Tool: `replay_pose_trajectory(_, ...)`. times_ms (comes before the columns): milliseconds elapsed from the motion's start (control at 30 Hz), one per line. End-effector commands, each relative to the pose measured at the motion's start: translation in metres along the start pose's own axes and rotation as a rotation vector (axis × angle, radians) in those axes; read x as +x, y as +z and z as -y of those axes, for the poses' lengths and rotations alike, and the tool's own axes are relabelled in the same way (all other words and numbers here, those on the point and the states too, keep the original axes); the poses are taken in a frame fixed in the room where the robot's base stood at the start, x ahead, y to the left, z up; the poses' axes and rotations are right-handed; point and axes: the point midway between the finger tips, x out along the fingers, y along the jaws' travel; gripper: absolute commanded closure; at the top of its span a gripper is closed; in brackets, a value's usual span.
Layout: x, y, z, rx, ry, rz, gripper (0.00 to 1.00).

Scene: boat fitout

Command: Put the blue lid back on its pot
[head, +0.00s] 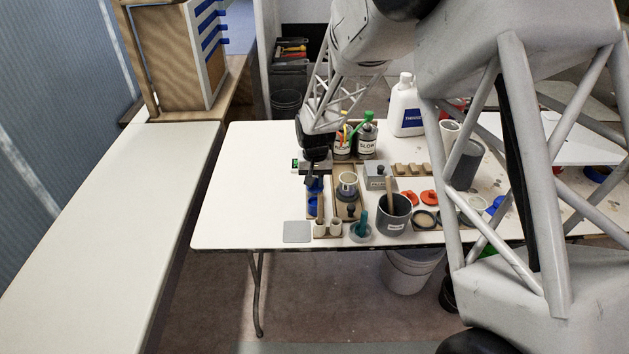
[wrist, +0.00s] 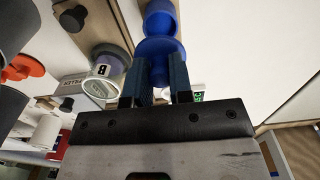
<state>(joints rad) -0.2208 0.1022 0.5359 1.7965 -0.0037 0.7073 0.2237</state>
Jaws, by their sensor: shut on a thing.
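My gripper (wrist: 157,72) is shut on a blue lid (wrist: 160,48), a round piece showing between and beyond the fingertips in the wrist view. In the head view my gripper (head: 314,181) points down over the left part of the table, and the lid is hard to make out there. A blue round item (wrist: 160,18) lies just beyond the lid; it also shows below my gripper in the head view (head: 313,206). A pot with a pale band marked B (wrist: 106,68) stands left of my gripper in the wrist view, and right of it in the head view (head: 347,185). I see no lid on it.
Labelled cans (head: 367,140) stand behind. The table's left part (head: 245,190) is clear; a grey square (head: 297,231) lies near its front edge.

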Motion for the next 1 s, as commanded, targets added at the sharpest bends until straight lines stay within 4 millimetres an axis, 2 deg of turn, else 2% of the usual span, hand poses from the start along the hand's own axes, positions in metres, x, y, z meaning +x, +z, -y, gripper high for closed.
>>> replay_pose_trajectory(367, 0.010, 0.000, 0.000, 0.000, 0.000, 0.000, 1.00)
replay_pose_trajectory(1000, 0.045, 0.000, 0.000, 0.000, 0.000, 0.001, 1.00)
